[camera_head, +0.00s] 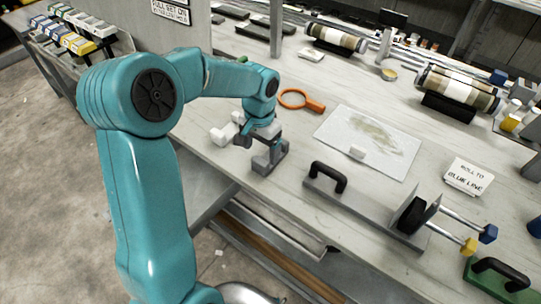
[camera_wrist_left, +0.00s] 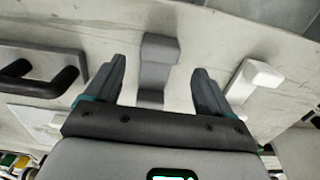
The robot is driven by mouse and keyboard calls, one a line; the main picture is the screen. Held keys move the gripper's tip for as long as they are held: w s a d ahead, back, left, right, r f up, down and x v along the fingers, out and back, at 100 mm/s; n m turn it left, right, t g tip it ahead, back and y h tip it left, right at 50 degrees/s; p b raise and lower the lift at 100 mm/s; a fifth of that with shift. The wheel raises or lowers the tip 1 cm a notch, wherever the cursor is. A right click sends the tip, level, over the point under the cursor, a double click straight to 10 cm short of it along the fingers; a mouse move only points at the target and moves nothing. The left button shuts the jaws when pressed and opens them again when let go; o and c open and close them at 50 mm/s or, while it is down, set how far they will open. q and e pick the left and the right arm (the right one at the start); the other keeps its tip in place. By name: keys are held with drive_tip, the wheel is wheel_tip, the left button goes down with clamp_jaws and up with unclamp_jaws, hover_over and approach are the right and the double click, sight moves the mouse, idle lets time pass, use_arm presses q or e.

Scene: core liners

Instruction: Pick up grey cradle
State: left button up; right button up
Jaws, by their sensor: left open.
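The grey cradle (camera_head: 268,160) stands near the front edge of the workbench in the head view. My left gripper (camera_head: 258,138) is just over and behind it, and partly covers it. In the left wrist view the grey cradle (camera_wrist_left: 157,62) shows in the gap between the two open fingers of my left gripper (camera_wrist_left: 158,70). Clear room shows on both sides of it, and neither finger visibly touches it. My right gripper is in neither view.
A white block-like piece (camera_head: 222,134) is just left of the gripper; it also shows in the left wrist view (camera_wrist_left: 252,78). An orange magnifier (camera_head: 302,99), a clear sheet (camera_head: 335,128) and a black-handled metal fixture (camera_head: 375,211) lie to the right on the bench.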

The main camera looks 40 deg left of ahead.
sight(262, 159)
use_arm(q)
wheel_tip(262, 159, down, 4)
drive_tip(key=shift+w+f, duration=0.15)
drive_tip(key=shift+f, duration=0.2)
drive_tip(key=c, duration=0.8)
drive_tip(key=shift+d, duration=0.1)
drive_tip(key=shift+c, duration=1.3)
